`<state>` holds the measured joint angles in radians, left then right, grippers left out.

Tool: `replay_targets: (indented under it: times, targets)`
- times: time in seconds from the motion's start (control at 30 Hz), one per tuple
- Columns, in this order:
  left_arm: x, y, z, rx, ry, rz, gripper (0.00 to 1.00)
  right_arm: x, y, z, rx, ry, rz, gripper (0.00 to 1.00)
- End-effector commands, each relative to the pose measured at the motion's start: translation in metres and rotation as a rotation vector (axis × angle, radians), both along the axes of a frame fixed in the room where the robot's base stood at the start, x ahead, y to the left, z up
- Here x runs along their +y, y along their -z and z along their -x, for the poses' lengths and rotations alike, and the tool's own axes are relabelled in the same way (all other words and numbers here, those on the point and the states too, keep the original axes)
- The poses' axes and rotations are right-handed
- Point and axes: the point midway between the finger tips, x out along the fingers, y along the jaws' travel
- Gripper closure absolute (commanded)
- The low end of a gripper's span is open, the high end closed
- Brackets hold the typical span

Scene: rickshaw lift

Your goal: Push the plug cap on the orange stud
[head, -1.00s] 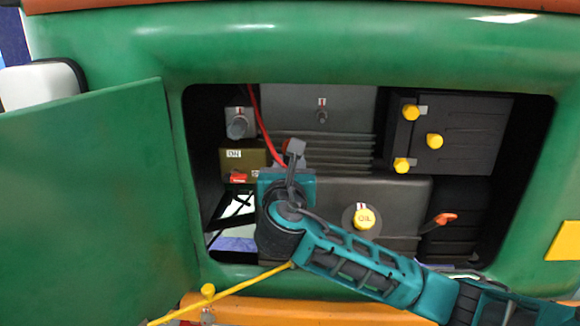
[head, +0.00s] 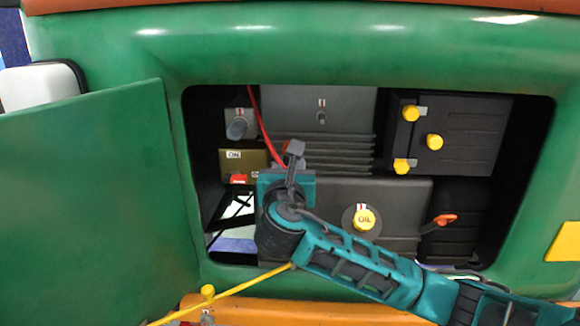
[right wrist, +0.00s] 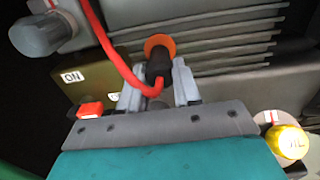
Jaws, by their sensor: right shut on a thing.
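My right gripper (right wrist: 158,85) is shut on the black plug cap (right wrist: 157,66), with one grey finger on each side of it. A red cable (right wrist: 112,52) runs into the cap. The orange stud (right wrist: 160,43) shows as an orange ring just beyond the cap, in line with it, against the finned grey engine block. The cap's far end overlaps the ring, and I cannot tell how far it is pushed on. In the head view my right gripper (head: 293,155) reaches into the engine bay, and my arm hides most of the cap and stud. My left gripper is not in view.
The green bay frame (head: 365,60) surrounds the opening, with its open door (head: 85,205) at the left. A red switch (head: 238,179) marked ON, a yellow oil cap (head: 364,219) and a black box (head: 460,130) with yellow knobs stand around the gripper.

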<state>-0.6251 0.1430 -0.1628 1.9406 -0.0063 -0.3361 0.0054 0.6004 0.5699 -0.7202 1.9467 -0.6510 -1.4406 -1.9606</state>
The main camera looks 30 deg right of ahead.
Motion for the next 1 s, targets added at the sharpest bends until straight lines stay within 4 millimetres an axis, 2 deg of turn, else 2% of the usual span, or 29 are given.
replay_targets:
  times: [1.0]
  targets:
    - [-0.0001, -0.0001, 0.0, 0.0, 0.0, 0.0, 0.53, -0.0036, -0.0001, -0.0057, 0.0, 0.001, 0.0, 0.94]
